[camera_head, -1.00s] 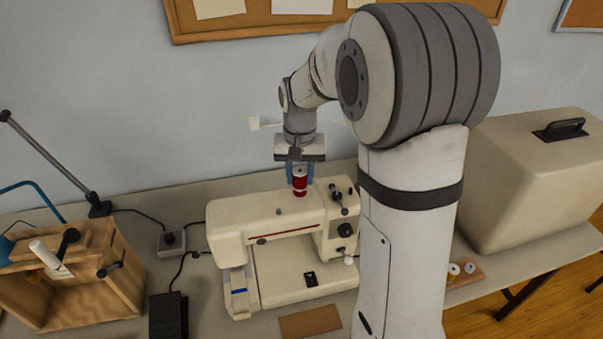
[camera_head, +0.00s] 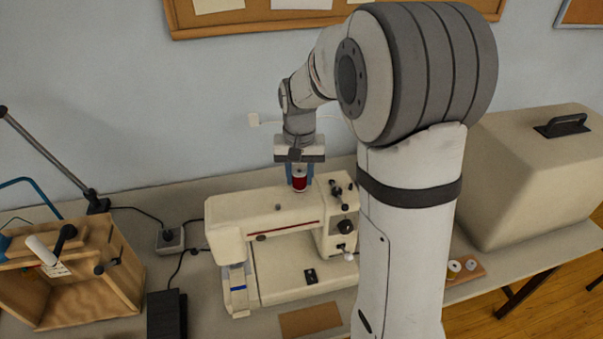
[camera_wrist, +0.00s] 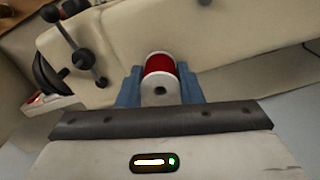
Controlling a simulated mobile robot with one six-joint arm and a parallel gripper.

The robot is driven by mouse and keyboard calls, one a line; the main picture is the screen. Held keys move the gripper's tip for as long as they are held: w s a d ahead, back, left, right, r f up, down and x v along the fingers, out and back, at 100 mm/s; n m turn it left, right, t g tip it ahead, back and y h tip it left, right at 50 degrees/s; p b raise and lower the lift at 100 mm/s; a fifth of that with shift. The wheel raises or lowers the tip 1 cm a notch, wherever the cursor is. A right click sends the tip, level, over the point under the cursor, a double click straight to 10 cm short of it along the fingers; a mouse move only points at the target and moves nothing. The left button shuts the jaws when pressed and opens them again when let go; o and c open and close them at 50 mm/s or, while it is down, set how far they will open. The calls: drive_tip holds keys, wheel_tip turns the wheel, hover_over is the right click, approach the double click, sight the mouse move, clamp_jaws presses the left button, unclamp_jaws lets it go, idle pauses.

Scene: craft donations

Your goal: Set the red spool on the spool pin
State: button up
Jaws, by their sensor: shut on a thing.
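The red spool (camera_head: 299,181) with pale ends is held upright between the blue fingers of my gripper (camera_head: 299,177), at the top of the cream sewing machine (camera_head: 262,222). In the wrist view the red spool (camera_wrist: 161,76) sits between the two blue fingers (camera_wrist: 160,88), with its white end and centre hole facing the camera. The spool is over the machine's top, near its right end. I cannot tell whether it touches the top. The spool pin is not visible.
Black knobs and a thread guide (camera_head: 337,188) stand close to the right of the spool. A wooden box (camera_head: 120,262) is at the left. A large cream case (camera_head: 530,170) and a small rack with spools (camera_head: 466,270) are at the right. A corkboard hangs on the wall behind.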

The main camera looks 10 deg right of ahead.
drive_tip(key=o, duration=1)
drive_tip(key=shift+o, duration=0.2)
drive_tip(key=shift+r, duration=0.1)
wheel_tip(320, 180, up, 8)
drive_tip(key=shift+f+b, duration=0.25)
drive_tip(key=shift+b, duration=0.3)
drive_tip(key=shift+r, duration=0.1)
